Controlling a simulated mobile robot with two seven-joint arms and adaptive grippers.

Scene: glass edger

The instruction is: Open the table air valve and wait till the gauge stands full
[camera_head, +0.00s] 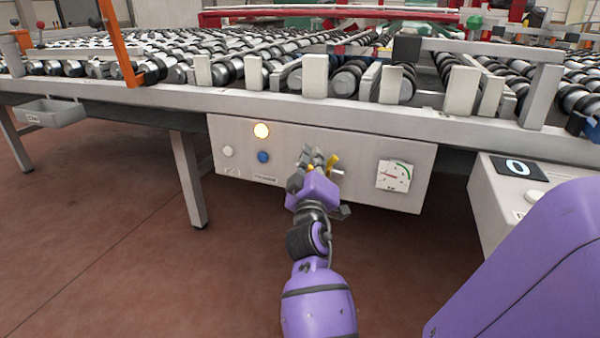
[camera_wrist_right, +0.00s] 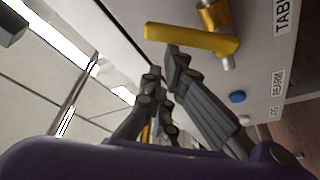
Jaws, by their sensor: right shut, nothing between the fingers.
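The yellow valve lever (camera_head: 333,162) is on the front panel under the roller table. In the right wrist view the lever (camera_wrist_right: 190,40) stands out crosswise to its brass-coloured body and short metal pipe. My right gripper (camera_head: 315,160) is in front of the panel, just left of the lever and partly hiding the valve. In the wrist view its fingers (camera_wrist_right: 163,68) are together and empty, close beside the lever's free end; I cannot tell whether they touch it. The gauge (camera_head: 393,176) has a green arc at upper right and a red needle pointing left, off the green. My left gripper is out of view.

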